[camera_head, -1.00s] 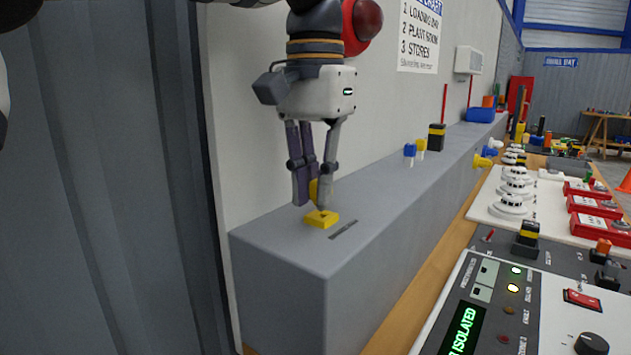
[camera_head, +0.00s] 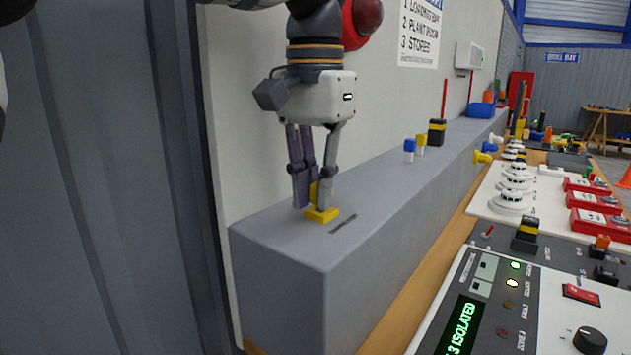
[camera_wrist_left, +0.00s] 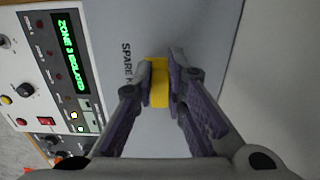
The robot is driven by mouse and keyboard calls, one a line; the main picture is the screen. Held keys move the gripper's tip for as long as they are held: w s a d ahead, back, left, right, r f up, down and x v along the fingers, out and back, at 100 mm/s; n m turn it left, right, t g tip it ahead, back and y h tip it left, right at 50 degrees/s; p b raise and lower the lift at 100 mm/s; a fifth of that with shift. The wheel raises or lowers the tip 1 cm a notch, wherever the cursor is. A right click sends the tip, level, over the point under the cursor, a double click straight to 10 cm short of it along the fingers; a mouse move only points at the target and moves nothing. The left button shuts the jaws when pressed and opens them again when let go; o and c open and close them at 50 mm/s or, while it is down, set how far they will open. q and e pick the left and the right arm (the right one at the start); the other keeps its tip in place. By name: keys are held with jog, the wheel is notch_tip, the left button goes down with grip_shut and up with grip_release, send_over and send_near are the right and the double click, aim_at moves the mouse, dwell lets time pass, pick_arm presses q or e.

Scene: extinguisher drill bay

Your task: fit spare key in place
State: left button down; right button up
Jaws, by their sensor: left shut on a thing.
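My left gripper (camera_head: 313,203) points down over the near end of the grey ledge (camera_head: 285,240). It is shut on a yellow piece, which I take to be the spare key (camera_head: 313,190). In the left wrist view the yellow piece (camera_wrist_left: 158,90) sits between the two fingertips. A flat yellow block (camera_head: 321,215) shows at the fingertips on the ledge top. I cannot tell whether it is part of the held piece or a separate holder. A dark label (camera_head: 343,225) lies beside it; in the left wrist view the label (camera_wrist_left: 127,65) reads "SPARE K", partly hidden. My right gripper is not in view.
A blue key-like piece (camera_head: 409,147) and a yellow one (camera_head: 420,140) stand farther along the ledge, before a black and yellow block (camera_head: 437,132). A wall rises behind. The control panel (camera_head: 540,310) is at the lower right. The ledge between is clear.

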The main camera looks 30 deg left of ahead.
pick_arm(q)
jog(key=shift+f, duration=0.15)
jog(key=c, duration=1.2)
grip_release()
jog(key=shift+r, duration=3.5)
